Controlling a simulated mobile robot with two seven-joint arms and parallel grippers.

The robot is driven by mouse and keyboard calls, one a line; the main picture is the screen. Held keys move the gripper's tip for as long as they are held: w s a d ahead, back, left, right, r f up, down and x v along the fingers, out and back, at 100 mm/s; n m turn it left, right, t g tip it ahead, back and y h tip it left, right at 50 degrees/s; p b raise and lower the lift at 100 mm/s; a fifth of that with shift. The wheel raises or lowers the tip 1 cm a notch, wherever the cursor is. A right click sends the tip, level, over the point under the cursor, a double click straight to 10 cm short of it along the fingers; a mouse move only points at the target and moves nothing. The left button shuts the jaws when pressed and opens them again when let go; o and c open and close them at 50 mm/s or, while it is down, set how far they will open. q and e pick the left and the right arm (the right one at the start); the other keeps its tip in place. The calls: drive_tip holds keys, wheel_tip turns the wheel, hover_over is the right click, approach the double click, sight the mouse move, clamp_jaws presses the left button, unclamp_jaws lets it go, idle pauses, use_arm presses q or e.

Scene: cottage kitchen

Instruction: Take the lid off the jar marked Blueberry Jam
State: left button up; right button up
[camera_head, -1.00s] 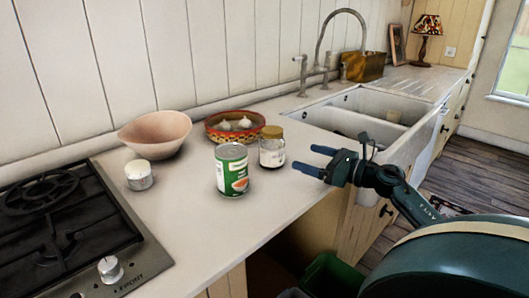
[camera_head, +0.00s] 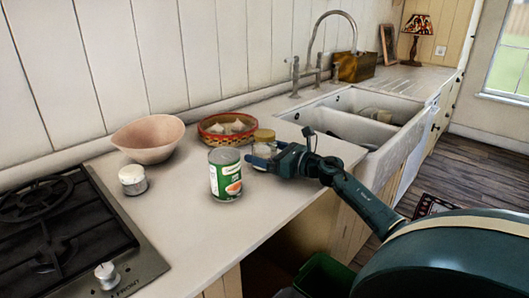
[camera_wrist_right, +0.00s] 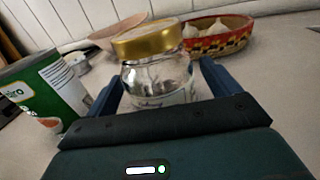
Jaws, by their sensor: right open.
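A glass jar (camera_head: 262,152) with a gold lid (camera_head: 264,135) stands upright on the counter beside a green and white can (camera_head: 225,175). In the right wrist view the jar (camera_wrist_right: 158,82) shows clear glass, a pale label I cannot read, and the gold lid (camera_wrist_right: 147,41) on top. My right gripper (camera_head: 262,157) is open at the jar, below lid height. In the wrist view its two fingers lie on either side of the jar; I cannot tell whether they touch it. My left gripper is not in view.
The can stands close left of the jar. Behind are a red patterned basket (camera_head: 203,138) of garlic and a pink bowl (camera_head: 148,139). A small white-topped jar (camera_head: 132,180) stands near the hob (camera_head: 150,266). The sink (camera_head: 395,110) lies right. The front counter is clear.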

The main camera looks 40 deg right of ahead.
drive_tip(key=shift+w, duration=0.15)
drive_tip(key=shift+c, duration=0.6)
drive_tip(key=c, duration=1.1)
